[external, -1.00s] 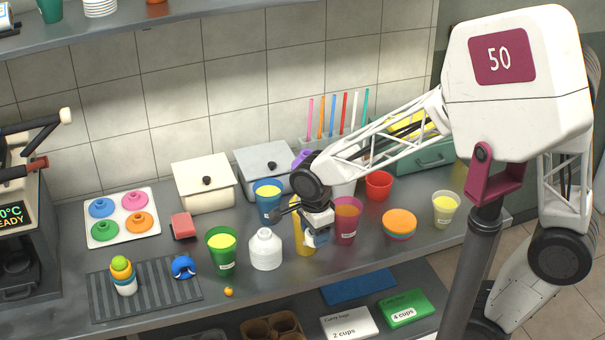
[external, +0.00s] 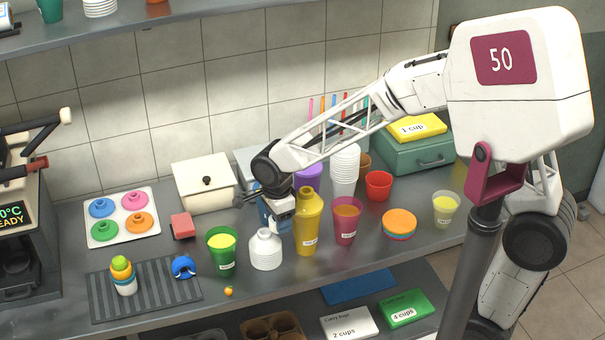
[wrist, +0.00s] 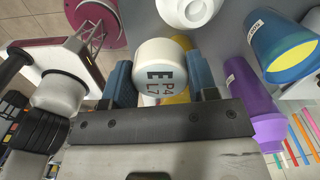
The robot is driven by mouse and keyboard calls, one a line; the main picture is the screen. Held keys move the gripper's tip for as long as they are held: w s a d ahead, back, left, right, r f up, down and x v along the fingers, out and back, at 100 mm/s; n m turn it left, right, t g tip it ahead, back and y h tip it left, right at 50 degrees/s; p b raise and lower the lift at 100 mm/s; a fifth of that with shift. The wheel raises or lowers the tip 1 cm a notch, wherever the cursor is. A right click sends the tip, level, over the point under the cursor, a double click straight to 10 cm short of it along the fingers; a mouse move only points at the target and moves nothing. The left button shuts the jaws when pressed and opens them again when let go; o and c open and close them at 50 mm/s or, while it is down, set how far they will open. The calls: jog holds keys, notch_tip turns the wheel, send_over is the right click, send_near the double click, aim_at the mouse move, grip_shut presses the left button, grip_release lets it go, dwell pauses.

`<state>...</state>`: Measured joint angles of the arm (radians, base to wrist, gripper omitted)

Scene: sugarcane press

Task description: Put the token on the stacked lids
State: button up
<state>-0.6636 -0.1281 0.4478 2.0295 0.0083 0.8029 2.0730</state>
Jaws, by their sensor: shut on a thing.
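My gripper (external: 272,212) is above the counter, just behind and above the white bottle and left of the yellow bottle. In the wrist view its blue fingers (wrist: 160,75) are shut on a round white token (wrist: 162,67) with letters on its face. The stacked lids (external: 398,222), orange on top, lie on the counter to the right, well apart from my gripper.
A green cup (external: 221,252) is at left. A red cup (external: 378,185) and a pale cup (external: 445,208) flank the lids.

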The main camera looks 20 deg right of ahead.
aim_at(265, 232)
jog(key=shift+w+a+f, duration=0.15)
jog(key=shift+w+a, duration=0.6)
jog(key=shift+w, duration=0.25)
jog(key=shift+w+a+f, duration=0.1)
jog(key=shift+w+a, duration=0.65)
jog(key=shift+w, duration=0.25)
jog(key=shift+f, duration=1.75)
jog(key=o, duration=0.9)
jog(key=shift+f, duration=0.15)
